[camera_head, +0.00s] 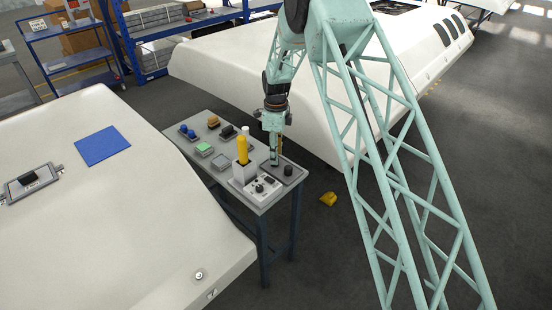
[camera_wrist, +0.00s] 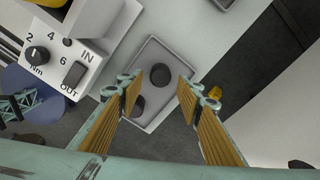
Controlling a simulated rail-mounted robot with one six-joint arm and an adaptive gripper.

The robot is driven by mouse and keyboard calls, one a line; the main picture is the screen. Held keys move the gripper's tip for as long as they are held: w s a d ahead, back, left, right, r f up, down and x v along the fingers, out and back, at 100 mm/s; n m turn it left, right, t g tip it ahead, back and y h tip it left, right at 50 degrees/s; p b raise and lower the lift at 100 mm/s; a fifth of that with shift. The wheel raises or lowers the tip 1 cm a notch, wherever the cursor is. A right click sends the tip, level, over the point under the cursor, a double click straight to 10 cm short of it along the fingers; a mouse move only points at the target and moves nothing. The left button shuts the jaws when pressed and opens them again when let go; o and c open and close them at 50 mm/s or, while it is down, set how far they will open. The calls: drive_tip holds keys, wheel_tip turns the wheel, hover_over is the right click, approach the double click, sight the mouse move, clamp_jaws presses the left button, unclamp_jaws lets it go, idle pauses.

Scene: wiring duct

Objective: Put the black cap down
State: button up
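A grey rectangular tray (camera_wrist: 178,58) lies below my gripper in the wrist view; it also shows at the table's right end in the head view (camera_head: 296,176). Two dark round shapes are in it: one near the middle (camera_wrist: 160,75), which looks like the black cap, and one near the left finger (camera_wrist: 138,104), partly hidden. I cannot tell whether the second is a cap or a recess. My gripper (camera_wrist: 158,84) is open, its ribbed tan pads wide apart with nothing held between them. In the head view my gripper (camera_head: 274,162) is low over the tray's left side.
A white box with a dial and IN/OUT marks (camera_wrist: 68,55) stands left of the tray, with a yellow cylinder (camera_head: 242,149) at it. Several small parts lie along the grey table (camera_head: 262,205). A yellow object (camera_head: 328,199) is on the floor. Large white shells flank the table.

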wheel_tip(320, 180, up, 9)
drive_tip(key=shift+r, duration=0.2)
idle(0.3)
idle(0.6)
